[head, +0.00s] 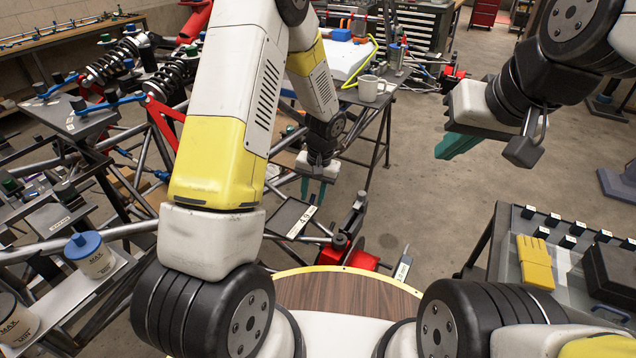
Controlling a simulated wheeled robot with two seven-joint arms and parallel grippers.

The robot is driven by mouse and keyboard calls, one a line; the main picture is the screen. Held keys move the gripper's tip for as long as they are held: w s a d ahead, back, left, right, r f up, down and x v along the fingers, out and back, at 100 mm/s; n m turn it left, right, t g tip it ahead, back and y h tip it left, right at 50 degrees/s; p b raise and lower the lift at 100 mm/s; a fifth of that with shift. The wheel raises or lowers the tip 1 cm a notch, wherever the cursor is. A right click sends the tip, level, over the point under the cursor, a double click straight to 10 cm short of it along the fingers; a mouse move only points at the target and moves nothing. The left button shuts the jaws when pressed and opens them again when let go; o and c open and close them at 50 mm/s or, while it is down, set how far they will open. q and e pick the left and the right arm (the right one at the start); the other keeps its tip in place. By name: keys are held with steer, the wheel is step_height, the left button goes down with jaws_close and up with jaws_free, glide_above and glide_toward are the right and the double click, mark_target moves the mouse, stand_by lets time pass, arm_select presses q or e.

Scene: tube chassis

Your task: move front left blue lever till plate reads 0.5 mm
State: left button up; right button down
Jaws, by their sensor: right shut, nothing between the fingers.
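Blue levers show on the tube chassis at left, one on the near side (112,103) beside a red bracket and one farther back (57,88). I cannot tell which is the front left one. A dark plate (288,213) with a white label lies below my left gripper; its marking is too small to read surely. My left gripper (314,192) points down with its green fingers apart, above this plate and away from those levers. My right gripper (457,148) is shut and empty, in the air at upper right. My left arm hides part of the chassis.
A red jack-like tool (350,250) stands on the floor beyond my wooden-topped base. A white mug (371,88) stands on a table behind. Open floor lies in the middle right.

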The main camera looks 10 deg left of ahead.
mark_target(312, 200)
arm_select(q)
steer(key=shift+a+f, duration=0.2)
steer(key=shift+f, duration=1.45)
steer(key=shift+c, duration=0.4)
jaws_close()
